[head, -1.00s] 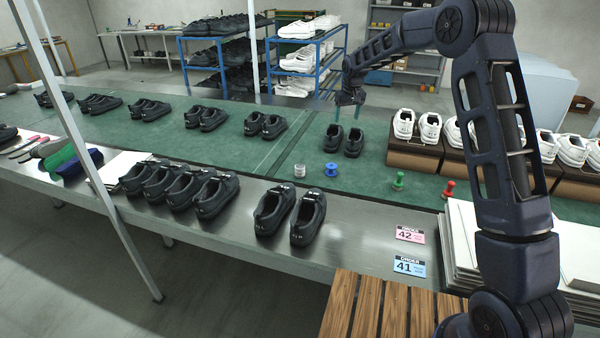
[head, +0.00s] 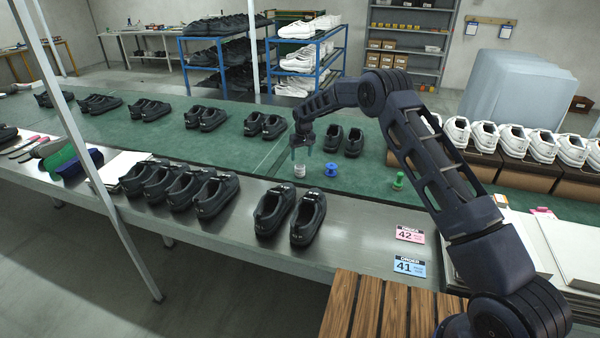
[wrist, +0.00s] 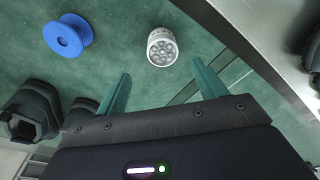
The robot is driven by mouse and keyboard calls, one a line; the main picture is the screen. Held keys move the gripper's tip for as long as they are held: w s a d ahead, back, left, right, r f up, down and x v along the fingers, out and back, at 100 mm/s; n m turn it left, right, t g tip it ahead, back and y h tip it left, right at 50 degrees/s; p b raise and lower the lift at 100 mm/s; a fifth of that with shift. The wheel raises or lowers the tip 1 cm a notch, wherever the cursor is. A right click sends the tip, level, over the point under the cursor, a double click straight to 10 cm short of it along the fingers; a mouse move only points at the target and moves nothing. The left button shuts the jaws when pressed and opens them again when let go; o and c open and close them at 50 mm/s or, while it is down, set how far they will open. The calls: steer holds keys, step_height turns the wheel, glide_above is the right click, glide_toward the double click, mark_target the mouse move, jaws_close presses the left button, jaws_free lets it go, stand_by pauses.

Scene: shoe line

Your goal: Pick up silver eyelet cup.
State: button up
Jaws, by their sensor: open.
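The silver eyelet cup (head: 299,171) is a small pale-grey cylinder standing on the green belt, near its front edge. In the wrist view the cup (wrist: 162,47) shows holes in its top and sits beyond the fingertips, roughly between them. My gripper (head: 302,155) is above the cup in the head view, pointing down. The two green fingers (wrist: 161,82) are spread apart with nothing between them. The cup is not touched by either finger in the wrist view.
A green spool (head: 398,180) is further right. A black shoe pair (head: 344,139) stands behind. More black shoes (head: 290,213) stand on the metal table in front.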

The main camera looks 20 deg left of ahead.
mark_target(300, 166)
steer(key=f, duration=0.6)
steer(key=a+f, duration=0.1)
steer(key=f, duration=0.2)
steer(key=shift+w+f, duration=0.15)
steer(key=shift+f, duration=0.05)
steer(key=shift+c, duration=0.2)
steer(key=c, duration=1.1)
